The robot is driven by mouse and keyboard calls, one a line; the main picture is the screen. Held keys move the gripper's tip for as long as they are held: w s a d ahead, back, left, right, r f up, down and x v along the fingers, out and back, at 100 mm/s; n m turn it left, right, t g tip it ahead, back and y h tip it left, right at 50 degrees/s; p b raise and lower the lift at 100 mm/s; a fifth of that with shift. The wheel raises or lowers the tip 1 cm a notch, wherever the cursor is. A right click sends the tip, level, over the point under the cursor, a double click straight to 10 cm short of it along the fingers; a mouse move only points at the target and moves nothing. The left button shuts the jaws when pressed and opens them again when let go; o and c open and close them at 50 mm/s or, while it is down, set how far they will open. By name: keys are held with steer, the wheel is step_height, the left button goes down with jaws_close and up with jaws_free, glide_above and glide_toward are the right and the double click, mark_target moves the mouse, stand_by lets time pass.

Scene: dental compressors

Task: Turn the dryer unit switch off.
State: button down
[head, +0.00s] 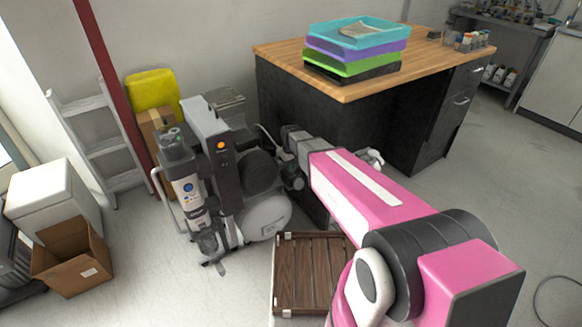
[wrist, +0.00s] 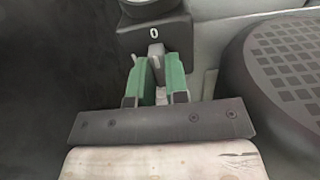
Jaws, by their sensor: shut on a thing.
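In the wrist view my gripper (wrist: 158,75) has its two green fingers shut around a small grey switch lever (wrist: 156,50). The lever hangs below a dark switch housing (wrist: 153,35) marked with a white "0". The lower part of the lever is hidden between the fingers. In the head view the compressor and dryer unit (head: 222,165) stands by the wall, with an orange light on its dark upright panel. My pink arm reaches to its right side. I cannot make out the fingertips or the switch there.
A wooden-topped bench (head: 350,90) with stacked trays stands behind my arm. A slatted brown wooden pallet (head: 310,270) lies on the floor in front. An open cardboard box (head: 72,262) is at the left.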

steer(key=c, duration=1.1)
jaws_free()
step_height(320, 180, up, 11)
steer(key=shift+f, duration=0.1)
steer(key=s+d+m, duration=0.2)
steer(key=s+d, duration=0.4)
steer(key=s+d+m, duration=0.2)
steer(key=s+d, duration=0.4)
steer(key=d, duration=0.1)
steer(key=s+d+m, duration=0.2)
steer(key=s+d, duration=0.4)
steer(key=shift+s+d+f+m, duration=0.15)
steer(key=shift+s+f+m, duration=0.15)
steer(key=shift+s, duration=0.1)
